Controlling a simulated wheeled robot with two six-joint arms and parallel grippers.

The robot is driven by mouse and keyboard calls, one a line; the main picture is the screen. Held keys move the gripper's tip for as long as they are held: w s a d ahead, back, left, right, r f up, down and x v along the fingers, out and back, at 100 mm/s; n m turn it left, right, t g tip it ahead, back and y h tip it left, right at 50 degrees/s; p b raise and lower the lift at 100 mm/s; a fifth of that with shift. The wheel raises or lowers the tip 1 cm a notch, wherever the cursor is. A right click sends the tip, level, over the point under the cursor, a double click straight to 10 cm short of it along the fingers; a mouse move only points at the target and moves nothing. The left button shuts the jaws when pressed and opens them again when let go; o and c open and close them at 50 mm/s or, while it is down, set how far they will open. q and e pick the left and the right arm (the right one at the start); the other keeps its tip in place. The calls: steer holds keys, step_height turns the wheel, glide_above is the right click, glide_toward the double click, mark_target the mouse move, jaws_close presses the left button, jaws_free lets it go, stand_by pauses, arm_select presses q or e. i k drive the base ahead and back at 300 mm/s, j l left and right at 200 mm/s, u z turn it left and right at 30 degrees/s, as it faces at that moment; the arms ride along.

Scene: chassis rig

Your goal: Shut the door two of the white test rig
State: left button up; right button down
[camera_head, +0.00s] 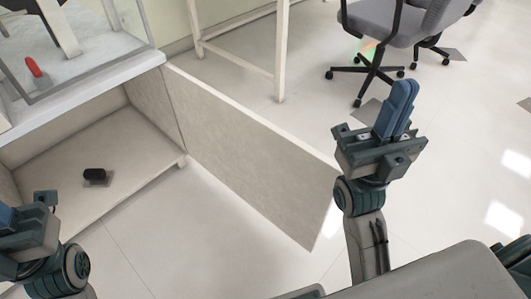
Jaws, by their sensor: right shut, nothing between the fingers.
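The white test rig (90,92) stands at the left, with an open lower compartment. One of its doors (245,150) is swung wide open, reaching from the rig's right corner out toward the middle of the view. I cannot tell its number from any marking. My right gripper (402,95) is just right of the door's free end, blue fingers pointing up the picture, shut and empty. A gap shows between its fingers and the door. My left gripper (6,218) is at the lower left edge, largely cut off, so its jaw state is unclear.
A small black object (95,175) lies on the compartment floor. A red item (34,67) is inside the glazed upper part. A white table frame (281,50) and a grey office chair (385,22) stand behind.

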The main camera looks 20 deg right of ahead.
mark_target(287, 180)
steer(key=l+u, duration=0.2)
steer(key=l, duration=0.2)
steer(key=l+u, duration=0.2)
steer(key=l, duration=0.2)
steer(key=k+l+u, duration=0.2)
steer(key=l, duration=0.2)
steer(key=l+u, duration=0.2)
steer(key=l, duration=0.2)
steer(key=k+l+u, duration=0.2)
steer(key=l, duration=0.15)
steer(key=k+l+u, duration=0.2)
steer(key=l, duration=0.15)
steer(key=k+l+u, duration=0.2)
steer(key=l, duration=0.15)
steer(key=i+l+u, duration=0.1)
steer(key=l, duration=0.7)
